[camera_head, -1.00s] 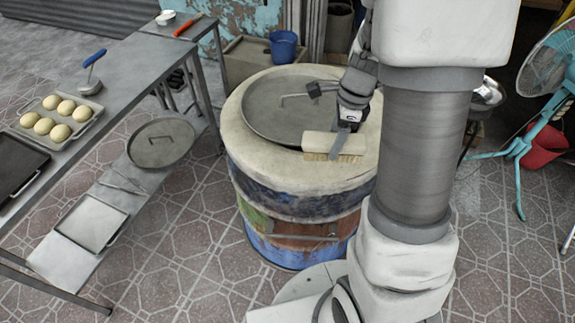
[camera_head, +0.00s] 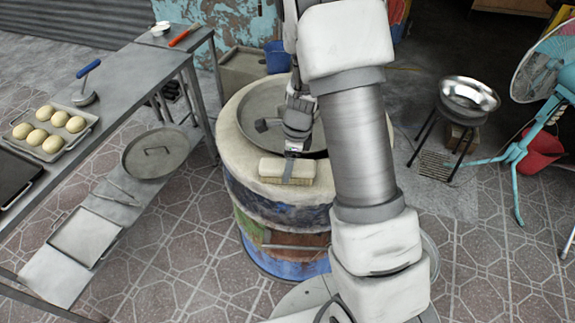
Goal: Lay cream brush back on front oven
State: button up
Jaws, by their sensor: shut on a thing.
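The cream brush (camera_head: 270,169) is a block with pale bristles below, lying across the front part of the pale rim of the front oven. My gripper (camera_head: 290,178) is shut on the brush near its right end, coming down from above and behind. The front oven (camera_head: 258,215) is a painted barrel with a pale thick top (camera_head: 236,172) and a round metal lid (camera_head: 256,106). The brush looks at or just above the rim; I cannot tell whether it touches. My arm hides the right side of the oven.
A metal table (camera_head: 125,72) at left holds a tray of buns (camera_head: 40,158) and a blue-handled tool (camera_head: 87,82). A round lid (camera_head: 160,152) lies on its lower shelf. A metal bowl (camera_head: 468,95) on a stand and a teal fan (camera_head: 535,125) stand right. Tiled floor is open in front.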

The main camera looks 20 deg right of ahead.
jog(key=shift+r, duration=0.1)
jog(key=o, duration=1.3)
jog(key=shift+f, duration=0.2)
notch_tip(320, 180, up, 12)
jog(key=d+p, duration=0.2)
jog(key=shift+s+a+r+n+t+h, duration=0.35)
jog(key=shift+s+r+n+t, duration=0.5)
jog(key=shift+s+r+n, duration=2.45)
jog(key=shift+s+a+r+n+t+h, duration=0.3)
jog(key=shift+s+r+n+t, duration=0.5)
jog(key=shift+s+r+n, duration=2.45)
jog(key=shift+s+a+r+n+t+h, duration=0.3)
jog(key=shift+s+r+n+t, duration=0.55)
jog(key=shift+s+r+n, duration=2.45)
jog(key=shift+s+f+n, duration=0.4)
jog(key=shift+f+n, duration=0.35)
jog(key=shift+n, duration=0.2)
